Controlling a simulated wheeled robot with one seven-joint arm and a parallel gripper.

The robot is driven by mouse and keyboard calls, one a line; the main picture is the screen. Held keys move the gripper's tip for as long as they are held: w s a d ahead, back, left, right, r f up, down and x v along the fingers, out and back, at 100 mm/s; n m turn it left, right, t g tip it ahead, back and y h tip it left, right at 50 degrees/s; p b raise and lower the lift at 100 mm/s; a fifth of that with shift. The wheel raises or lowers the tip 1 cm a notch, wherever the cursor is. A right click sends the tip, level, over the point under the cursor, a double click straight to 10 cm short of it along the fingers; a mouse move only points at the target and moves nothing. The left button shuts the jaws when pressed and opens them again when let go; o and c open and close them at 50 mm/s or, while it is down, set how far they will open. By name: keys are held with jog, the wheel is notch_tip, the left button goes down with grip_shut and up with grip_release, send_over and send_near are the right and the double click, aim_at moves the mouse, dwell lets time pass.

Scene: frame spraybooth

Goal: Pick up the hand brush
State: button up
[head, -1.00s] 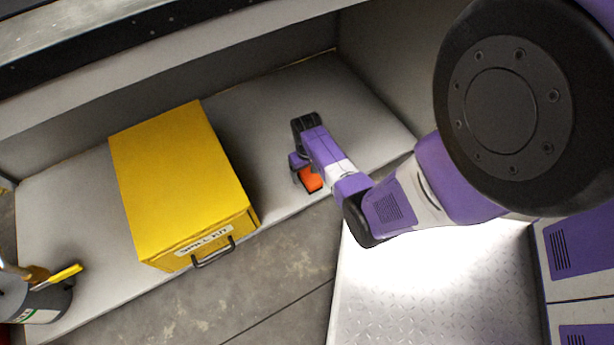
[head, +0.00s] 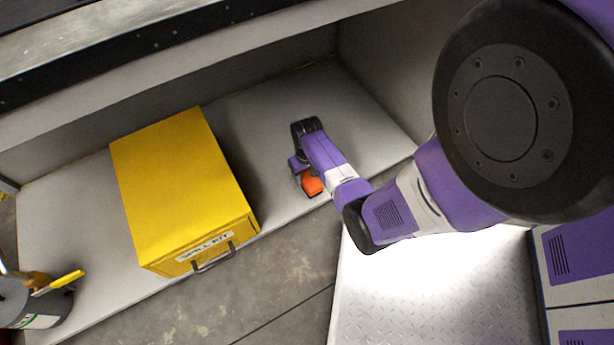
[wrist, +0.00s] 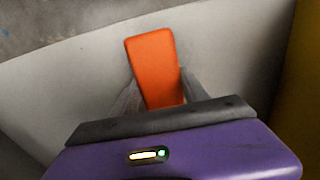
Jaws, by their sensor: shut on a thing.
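The hand brush shows as an orange block (wrist: 154,70) in the wrist view, between the two grey fingers of my gripper (wrist: 158,92). Its near end is hidden behind my gripper body. In the head view the orange part (head: 312,184) shows beside my wrist, close to the front edge of the shelf. My gripper is shut on it. My arm hides most of the gripper and any bristles in the head view. I cannot tell whether the brush touches the shelf.
A yellow spill kit box (head: 180,190) with a front handle stands left of my gripper on the grey shelf (head: 372,115). A dark canister (head: 38,300) with a yellow-handled tool stands at far left. The shelf right of the gripper is clear; an upper ledge (head: 150,70) overhangs behind.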

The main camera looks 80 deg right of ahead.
aim_at(307, 175)
notch_tip(307, 175, up, 19)
jog(key=p, duration=0.9)
